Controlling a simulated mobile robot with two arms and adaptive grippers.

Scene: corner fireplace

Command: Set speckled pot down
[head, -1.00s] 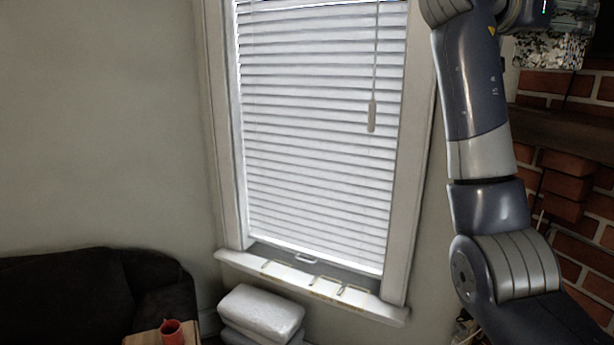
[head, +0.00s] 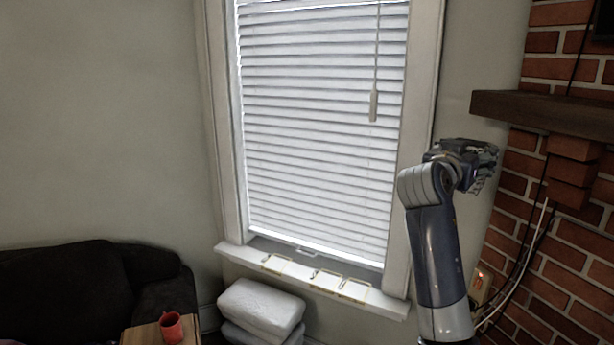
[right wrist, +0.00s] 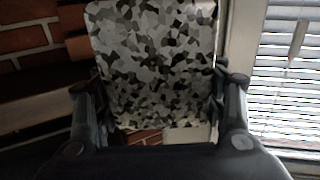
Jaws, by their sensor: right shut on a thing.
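The speckled pot (right wrist: 155,55), patterned in black, grey and white, fills the upper middle of the right wrist view. My right gripper (head: 486,166) has its fingers on both sides of the pot and is shut on it. In the head view the gripper is in the air, between the window and the brick fireplace and below the level of the mantel. The pot cannot be made out there, hidden by the gripper and wrist. My left gripper is not in view.
A dark wooden mantel (head: 545,112) juts from the brick wall (head: 560,245) at the right. A window sill (head: 312,280) runs under the blinds. White cushions (head: 262,308), a small wooden table (head: 140,336) with a red mug (head: 171,327), and a dark sofa (head: 70,295) are lower left.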

